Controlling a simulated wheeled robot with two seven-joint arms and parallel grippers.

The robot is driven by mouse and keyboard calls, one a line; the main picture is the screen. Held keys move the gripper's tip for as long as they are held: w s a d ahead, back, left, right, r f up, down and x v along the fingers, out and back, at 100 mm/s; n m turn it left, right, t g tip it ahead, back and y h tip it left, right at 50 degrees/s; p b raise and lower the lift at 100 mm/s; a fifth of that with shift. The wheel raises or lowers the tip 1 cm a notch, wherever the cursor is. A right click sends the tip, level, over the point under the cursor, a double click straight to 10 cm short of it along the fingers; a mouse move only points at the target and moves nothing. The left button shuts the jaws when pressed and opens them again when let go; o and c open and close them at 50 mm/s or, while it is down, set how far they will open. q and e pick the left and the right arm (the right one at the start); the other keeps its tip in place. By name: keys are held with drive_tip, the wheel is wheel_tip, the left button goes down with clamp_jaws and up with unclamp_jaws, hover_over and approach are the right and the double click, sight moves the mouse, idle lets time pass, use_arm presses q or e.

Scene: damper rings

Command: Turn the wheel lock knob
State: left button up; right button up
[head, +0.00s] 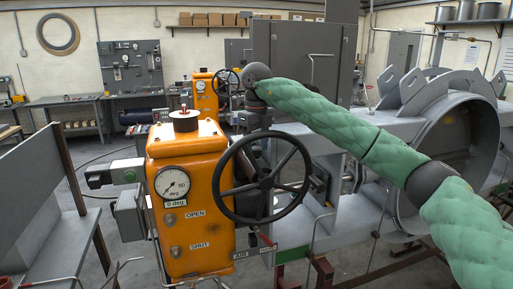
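The black handwheel (226,192) stands upright at the right side of the orange actuator box (190,225). My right arm comes in from the right in a green cover, and its dark wrist is above the wheel. My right gripper (260,118) points down at the wheel's upper rim, close to or overlapping it. Its fingers are small and dark against the dark parts behind, so I cannot tell whether they are open or touching anything. I cannot clearly pick out a lock knob; it may be hidden behind the gripper or wheel. My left gripper is not in view.
A round dial (172,184) and OPEN and SHUT labels are on the orange box. AIR and HAND labels sit below the wheel. A large grey ring duct (487,130) stands at the right. A grey panel (30,200) stands at the left. A workbench is behind.

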drive_tip(key=shift+r, duration=0.3)
drive_tip(key=shift+r, duration=0.65)
drive_tip(key=shift+r, duration=0.1)
idle(0.4)
drive_tip(key=shift+r+p, duration=0.8)
drive_tip(key=shift+r, duration=2.1)
